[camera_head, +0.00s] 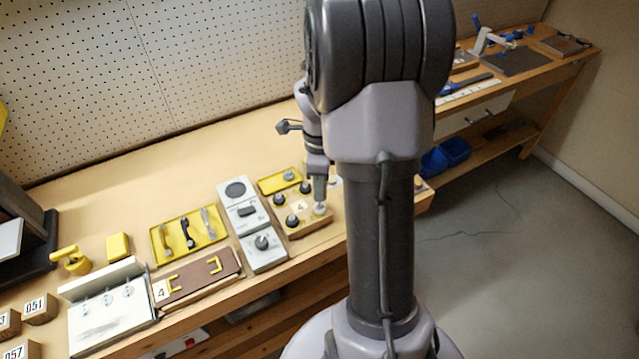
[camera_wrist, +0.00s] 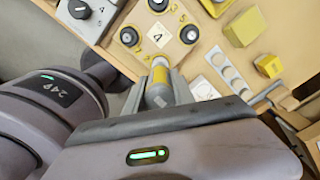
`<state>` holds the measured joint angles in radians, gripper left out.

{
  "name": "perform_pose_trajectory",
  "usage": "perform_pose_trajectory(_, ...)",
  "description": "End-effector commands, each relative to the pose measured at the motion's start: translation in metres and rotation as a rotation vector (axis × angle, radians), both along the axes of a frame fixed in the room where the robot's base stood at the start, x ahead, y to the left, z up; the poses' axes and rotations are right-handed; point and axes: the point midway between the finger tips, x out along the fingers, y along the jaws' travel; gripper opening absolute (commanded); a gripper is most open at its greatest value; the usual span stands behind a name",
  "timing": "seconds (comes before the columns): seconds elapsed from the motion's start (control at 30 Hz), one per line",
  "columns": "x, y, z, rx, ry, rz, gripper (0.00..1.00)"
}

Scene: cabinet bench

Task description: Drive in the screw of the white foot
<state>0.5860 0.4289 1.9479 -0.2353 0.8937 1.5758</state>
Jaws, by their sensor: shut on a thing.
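A wooden block (camera_head: 297,222) with a label "4" lies on the bench and carries several black feet (camera_head: 292,221). The white foot (camera_head: 320,209) is at its front right corner. My gripper (camera_head: 320,193) points down at that corner, over the white foot. The block (camera_wrist: 160,37) is in front of the fingers. The screw itself is hidden.
Left of the block stands a grey-white control unit (camera_head: 241,211) with a knob. A yellow tray (camera_head: 164,255) with several tools lies farther left. A yellow holder (camera_head: 268,186) is behind the block. The bench's front edge runs close by.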

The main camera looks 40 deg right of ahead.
Motion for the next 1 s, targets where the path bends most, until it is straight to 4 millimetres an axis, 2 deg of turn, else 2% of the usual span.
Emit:
perform_pose_trajectory(0.57,0.001,-0.001,0.059,-0.002,-0.002,0.001,0.0)
perform_pose_trajectory(1.0,0.001,0.0,0.058,-0.001,-0.001,0.0,0.0)
